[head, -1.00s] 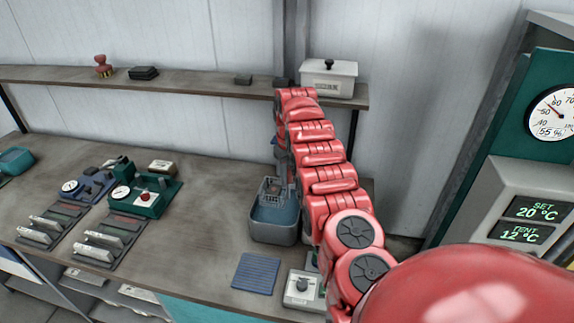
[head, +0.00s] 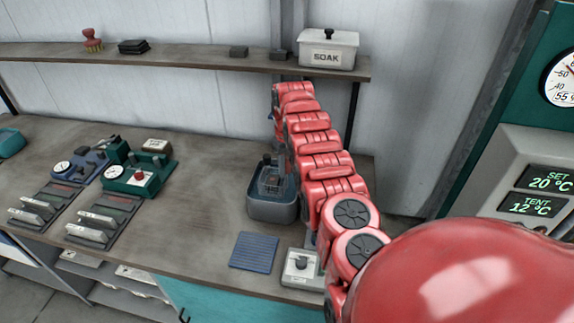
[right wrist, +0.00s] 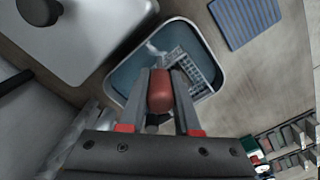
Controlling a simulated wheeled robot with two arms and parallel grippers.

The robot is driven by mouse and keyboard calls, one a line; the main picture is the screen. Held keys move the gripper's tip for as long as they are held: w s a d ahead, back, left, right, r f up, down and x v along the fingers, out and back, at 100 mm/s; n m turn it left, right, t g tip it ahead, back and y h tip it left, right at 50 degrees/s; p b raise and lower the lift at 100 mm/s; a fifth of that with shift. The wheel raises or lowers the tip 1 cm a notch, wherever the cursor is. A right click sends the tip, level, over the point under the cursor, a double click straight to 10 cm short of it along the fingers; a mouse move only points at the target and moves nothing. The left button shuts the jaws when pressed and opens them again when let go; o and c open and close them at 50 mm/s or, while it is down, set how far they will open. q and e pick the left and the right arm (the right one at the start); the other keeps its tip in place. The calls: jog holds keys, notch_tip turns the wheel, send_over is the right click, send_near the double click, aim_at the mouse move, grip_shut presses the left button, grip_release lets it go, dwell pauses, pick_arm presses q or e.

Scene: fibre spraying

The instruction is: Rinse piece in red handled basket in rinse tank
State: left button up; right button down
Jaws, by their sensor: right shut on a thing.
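My right gripper (right wrist: 160,82) is shut on the red handle (right wrist: 160,94) of a grey mesh basket. The basket (right wrist: 182,68) is inside the blue-grey rinse tank (head: 271,211), which also shows in the right wrist view (right wrist: 215,75). The basket sits low within the tank's walls. Pale streaks show beside it in the tank; I cannot tell whether they are water or reflections. I cannot make out the piece in the basket. My right arm covers part of the tank's right side in the head view. My left gripper is not in view.
A blue ribbed mat (head: 254,252) and a small white device (head: 300,268) lie in front of the tank. A white SOAK pot (head: 328,50) stands on the shelf (head: 190,58) behind. Green and blue fixtures (head: 138,178) stand at left. The bench between is clear.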

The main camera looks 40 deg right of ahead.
aim_at(287, 188)
jog(key=shift+f+b, duration=3.45)
jog(key=shift+f, duration=0.35)
jog(key=shift+r, duration=0.15)
